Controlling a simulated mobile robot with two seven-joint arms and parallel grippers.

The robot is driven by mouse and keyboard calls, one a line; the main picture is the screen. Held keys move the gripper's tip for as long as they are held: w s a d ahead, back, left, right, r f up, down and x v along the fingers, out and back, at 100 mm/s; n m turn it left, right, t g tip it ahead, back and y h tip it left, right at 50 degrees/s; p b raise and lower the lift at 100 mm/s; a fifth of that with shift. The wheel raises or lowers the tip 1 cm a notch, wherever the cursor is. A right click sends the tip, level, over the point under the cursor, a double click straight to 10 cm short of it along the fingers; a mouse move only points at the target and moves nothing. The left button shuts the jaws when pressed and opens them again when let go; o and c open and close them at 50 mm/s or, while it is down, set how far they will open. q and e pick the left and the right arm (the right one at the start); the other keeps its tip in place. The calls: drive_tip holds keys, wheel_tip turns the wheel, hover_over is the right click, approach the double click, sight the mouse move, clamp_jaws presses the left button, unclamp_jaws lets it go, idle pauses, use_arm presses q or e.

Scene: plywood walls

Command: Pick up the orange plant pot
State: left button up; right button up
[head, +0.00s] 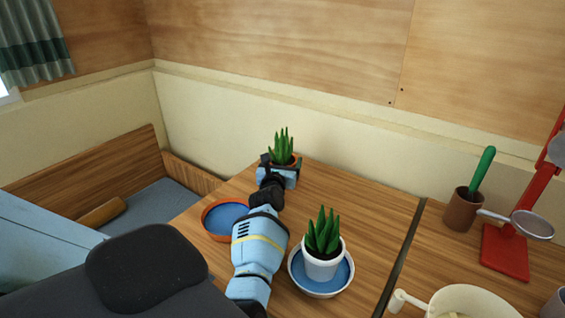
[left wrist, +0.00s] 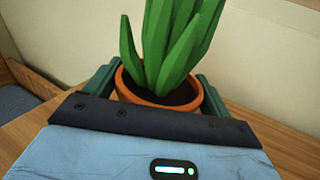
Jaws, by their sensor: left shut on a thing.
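The orange plant pot (head: 296,160) with a green spiky plant is at the far left corner of the wooden table in the head view. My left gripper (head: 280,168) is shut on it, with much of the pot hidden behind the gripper. In the left wrist view, the orange rim of the pot (left wrist: 128,92) shows between the two dark green fingers of my left gripper (left wrist: 160,88). The pot looks upright. I cannot tell whether its base touches the table. My right gripper is not in view.
An orange saucer with a blue inside (head: 225,218) is left of my left arm. A white pot (head: 323,266) with a plant stands on a white saucer (head: 297,275) to its right. A brown pot (head: 461,212) and red stand (head: 505,252) are further right. The table's (head: 370,205) back middle is clear.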

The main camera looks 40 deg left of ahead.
sight(282, 131)
use_arm(q)
wheel_tip(282, 131, up, 9)
drive_tip(key=shift+r+p, duration=0.15)
drive_tip(key=shift+p, duration=0.65)
drive_tip(key=shift+r, duration=0.5)
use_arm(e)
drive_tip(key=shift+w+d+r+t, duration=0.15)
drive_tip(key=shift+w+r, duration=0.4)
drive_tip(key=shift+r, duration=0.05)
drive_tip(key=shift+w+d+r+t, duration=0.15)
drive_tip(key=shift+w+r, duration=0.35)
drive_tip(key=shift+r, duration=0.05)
use_arm(q)
drive_tip(key=shift+a, duration=0.1)
